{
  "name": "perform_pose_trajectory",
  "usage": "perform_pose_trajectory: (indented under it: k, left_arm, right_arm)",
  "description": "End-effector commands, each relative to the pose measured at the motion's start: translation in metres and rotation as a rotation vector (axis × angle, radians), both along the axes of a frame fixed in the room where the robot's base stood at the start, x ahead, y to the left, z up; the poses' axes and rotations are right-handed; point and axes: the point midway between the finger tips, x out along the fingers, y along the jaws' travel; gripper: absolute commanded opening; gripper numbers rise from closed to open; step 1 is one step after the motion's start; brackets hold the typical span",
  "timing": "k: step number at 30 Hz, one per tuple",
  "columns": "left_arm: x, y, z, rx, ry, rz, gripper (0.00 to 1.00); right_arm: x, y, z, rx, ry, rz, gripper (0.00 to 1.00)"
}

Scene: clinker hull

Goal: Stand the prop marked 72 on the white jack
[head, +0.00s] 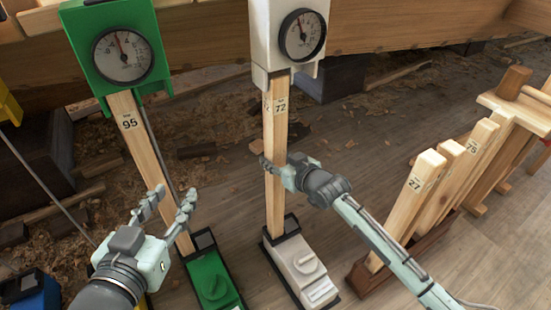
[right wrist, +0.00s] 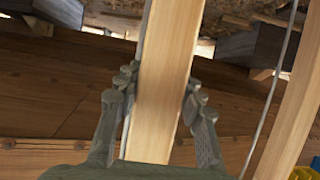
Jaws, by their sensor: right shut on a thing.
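The prop marked 72 (head: 276,130) is a pale wooden post, upright between the white gauge head (head: 278,55) and the white jack (head: 302,270). Its foot is at the black-edged seat at the jack's rear; whether it bears there I cannot tell. Its top meets the underside of the white head in the picture. My right gripper (head: 273,166) is shut on the post at mid-height; the right wrist view shows the post (right wrist: 165,85) between both fingers. My left gripper (head: 170,199) is open, in front of the prop marked 95 (head: 133,130).
A green gauge head (head: 90,60) and green jack (head: 213,285) stand to the left with prop 95. A brown rack (head: 370,280) at right holds several props, including 27 (head: 413,195) and 75 (head: 474,150). A blue jack (head: 35,292) shows at lower left.

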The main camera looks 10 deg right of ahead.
Motion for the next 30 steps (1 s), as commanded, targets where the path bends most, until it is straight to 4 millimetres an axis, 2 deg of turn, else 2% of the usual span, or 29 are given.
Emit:
perform_pose_trajectory:
  k: [23, 24, 29, 30]
  left_arm:
    - [0.0000, 0.0000, 0.0039, 0.000, 0.000, 0.000, 0.40]
    - [0.0000, 0.0000, 0.0039, 0.000, 0.000, 0.000, 0.40]
    - [0.0000, 0.0000, 0.0039, 0.000, 0.000, 0.000, 0.40]
    - [0.0000, 0.0000, 0.0039, 0.000, 0.000, 0.000, 0.40]
  right_arm:
    - [0.0024, 0.0013, 0.0017, 0.001, -0.005, 0.001, 0.00]
    - [0.0024, 0.0013, 0.0017, 0.001, -0.005, 0.001, 0.42]
    - [0.0022, 0.0011, 0.0010, 0.001, -0.003, 0.000, 0.61]
    - [0.0022, 0.0011, 0.0008, 0.001, -0.002, 0.000, 0.62]
